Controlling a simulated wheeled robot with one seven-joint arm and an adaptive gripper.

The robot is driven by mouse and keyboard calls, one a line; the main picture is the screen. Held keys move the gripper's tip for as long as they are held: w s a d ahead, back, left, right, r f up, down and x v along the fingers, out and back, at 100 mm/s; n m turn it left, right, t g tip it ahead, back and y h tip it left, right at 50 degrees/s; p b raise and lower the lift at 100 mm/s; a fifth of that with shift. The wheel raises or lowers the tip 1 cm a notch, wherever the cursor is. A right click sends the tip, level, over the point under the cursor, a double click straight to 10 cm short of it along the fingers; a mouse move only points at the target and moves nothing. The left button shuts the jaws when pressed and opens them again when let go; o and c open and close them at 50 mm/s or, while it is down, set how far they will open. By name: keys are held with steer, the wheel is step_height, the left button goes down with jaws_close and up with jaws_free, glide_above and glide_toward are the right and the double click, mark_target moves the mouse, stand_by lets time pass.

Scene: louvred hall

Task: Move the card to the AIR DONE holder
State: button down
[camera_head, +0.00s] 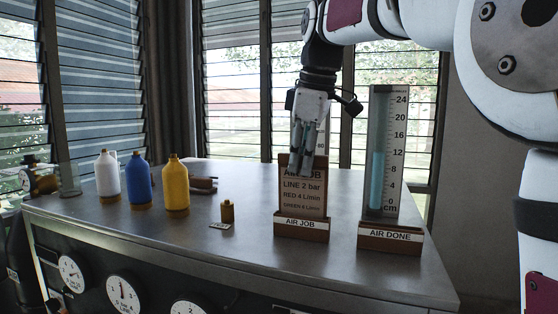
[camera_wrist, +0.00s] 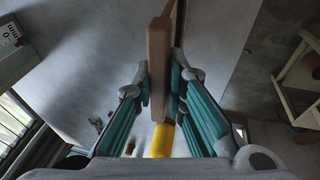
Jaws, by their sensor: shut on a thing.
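The brown card (camera_head: 303,198), printed with LINE 2 bar, RED and GREEN lines, stands upright at the AIR JOB holder (camera_head: 300,233). Its lower edge meets the holder; I cannot tell whether it is still seated in it. My gripper (camera_head: 307,158) points down from above and is shut on the card's top edge, covering part of its heading. In the wrist view the card (camera_wrist: 158,65) shows edge-on between the teal fingers (camera_wrist: 162,95). The AIR DONE holder (camera_head: 390,241) stands to the right, with no card visible in it.
A tall scale with a blue column (camera_head: 386,150) rises directly behind the AIR DONE label. White (camera_head: 107,178), blue (camera_head: 139,180) and yellow (camera_head: 175,186) bottles and a small brass-coloured weight (camera_head: 227,211) stand left. The metal tabletop (camera_head: 250,238) is clear between them and the holders.

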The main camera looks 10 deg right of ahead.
steer(key=shift+r, duration=0.15)
steer(key=shift+r+p, duration=2.6)
steer(key=shift+r, duration=2.25)
